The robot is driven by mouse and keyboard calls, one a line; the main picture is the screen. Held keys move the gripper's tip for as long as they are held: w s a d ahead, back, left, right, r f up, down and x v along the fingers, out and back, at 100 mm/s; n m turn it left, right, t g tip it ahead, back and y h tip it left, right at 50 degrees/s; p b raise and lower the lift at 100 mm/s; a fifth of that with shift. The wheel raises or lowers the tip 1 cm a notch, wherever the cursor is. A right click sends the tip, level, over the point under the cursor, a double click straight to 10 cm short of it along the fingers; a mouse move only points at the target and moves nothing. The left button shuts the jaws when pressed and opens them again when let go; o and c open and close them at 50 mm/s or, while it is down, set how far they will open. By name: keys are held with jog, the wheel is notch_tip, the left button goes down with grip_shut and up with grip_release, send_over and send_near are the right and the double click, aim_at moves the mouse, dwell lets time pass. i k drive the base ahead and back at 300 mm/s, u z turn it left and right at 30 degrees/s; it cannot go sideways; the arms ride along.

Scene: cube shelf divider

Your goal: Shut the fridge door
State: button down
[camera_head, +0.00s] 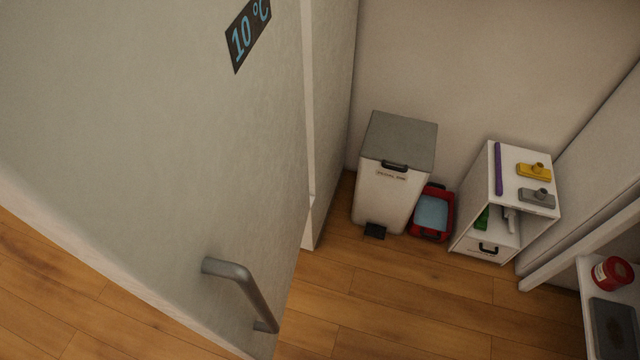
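The fridge door (150,150) fills the left of the head view, its pale grey outer face turned towards me. It carries a dark display (247,35) reading 10 °C and a grey bar handle (250,293) low near its right edge. Part of the white fridge body (333,110) shows behind the door's right edge. The door appears to stand out from the body, but how wide the opening is cannot be told. The fridge's inside is hidden. My gripper is not in view.
A white pedal bin (385,198) with a grey lid stands by the back wall. Beside it are a red and blue container (432,214) and a small white cabinet (525,165). A shelf with a red tin (612,273) is at lower right. Wooden floor (400,310) in front is clear.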

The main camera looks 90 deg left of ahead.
aim_at(161, 145)
jog(key=u, duration=3.9)
jog(key=k, duration=1)
jog(key=u, duration=0.7)
jog(key=i, duration=0.25)
jog(key=z, duration=0.1)
